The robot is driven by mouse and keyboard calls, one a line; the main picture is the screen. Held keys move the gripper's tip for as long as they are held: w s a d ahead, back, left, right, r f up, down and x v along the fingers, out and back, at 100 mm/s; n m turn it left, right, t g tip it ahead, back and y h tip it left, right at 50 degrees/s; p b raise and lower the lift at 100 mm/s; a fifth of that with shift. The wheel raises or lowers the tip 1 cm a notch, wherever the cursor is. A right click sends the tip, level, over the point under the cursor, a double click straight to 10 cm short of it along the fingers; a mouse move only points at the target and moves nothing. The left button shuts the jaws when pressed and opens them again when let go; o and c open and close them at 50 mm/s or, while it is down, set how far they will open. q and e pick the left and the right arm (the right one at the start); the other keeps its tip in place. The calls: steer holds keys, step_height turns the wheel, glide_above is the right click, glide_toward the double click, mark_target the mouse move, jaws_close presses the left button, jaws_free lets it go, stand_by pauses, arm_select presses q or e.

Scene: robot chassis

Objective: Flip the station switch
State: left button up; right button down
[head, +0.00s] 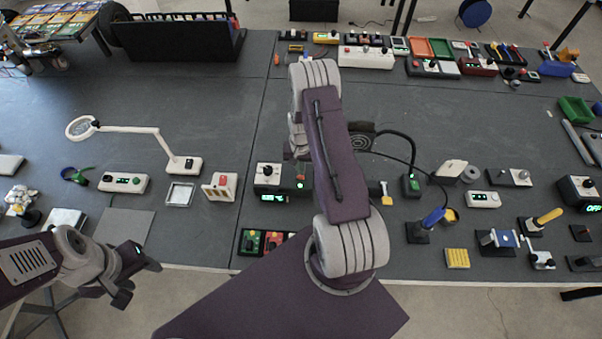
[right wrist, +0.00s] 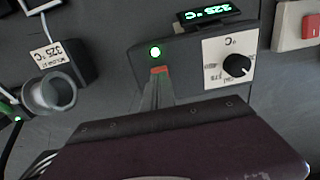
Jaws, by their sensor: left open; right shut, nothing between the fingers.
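The station (head: 268,174) is a dark box with a white dial plate and black knob, partly hidden by my right arm in the head view. My left gripper (head: 126,285) is open and empty at the table's front left edge.
A box with a red switch (head: 220,186) stands left of the station. A holder with a grey ring (right wrist: 55,90) stands on its other side. A green and red block (head: 262,242) lies in front. A magnifier lamp (head: 130,130) is further left.

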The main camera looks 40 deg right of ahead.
steer(key=shift+f+b, duration=0.8)
steer(key=shift+f, duration=0.15)
stand_by(0.4)
step_height(320, 180, up, 7)
steer(key=p, duration=0.5)
steer(key=shift+r, duration=0.1)
stand_by(0.4)
